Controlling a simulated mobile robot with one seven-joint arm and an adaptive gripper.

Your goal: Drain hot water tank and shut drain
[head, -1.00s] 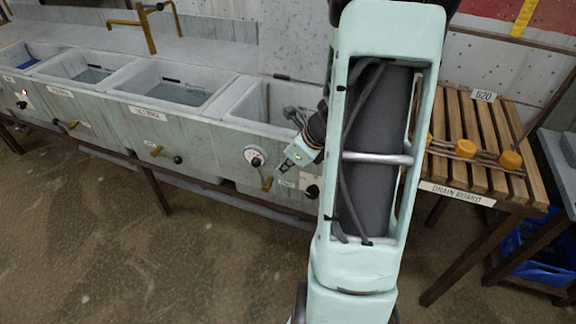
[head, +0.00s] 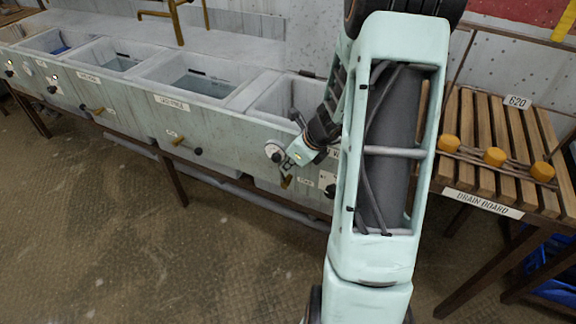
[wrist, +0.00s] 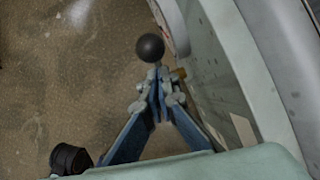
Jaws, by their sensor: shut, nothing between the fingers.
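A row of grey tanks stands along the wall. The rightmost tank (head: 285,92) has a round white dial (head: 274,150) and a brass drain lever (head: 287,182) on its front. My gripper (head: 291,167) is low at this front, beside the dial and just above the lever. In the wrist view my gripper (wrist: 158,78) is shut and empty. A black ball knob (wrist: 150,47) shows just beyond the fingertips; I cannot tell whether they touch it. A brass piece (wrist: 180,73) shows right of the fingertips. I cannot read which tank is the hot one.
The neighbouring tank (head: 165,100) holds water and has its own brass lever (head: 177,141). A black knob (head: 330,191) sits right of my gripper. A slatted drain board (head: 481,202) with orange knobs stands at the right. The floor in front is clear.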

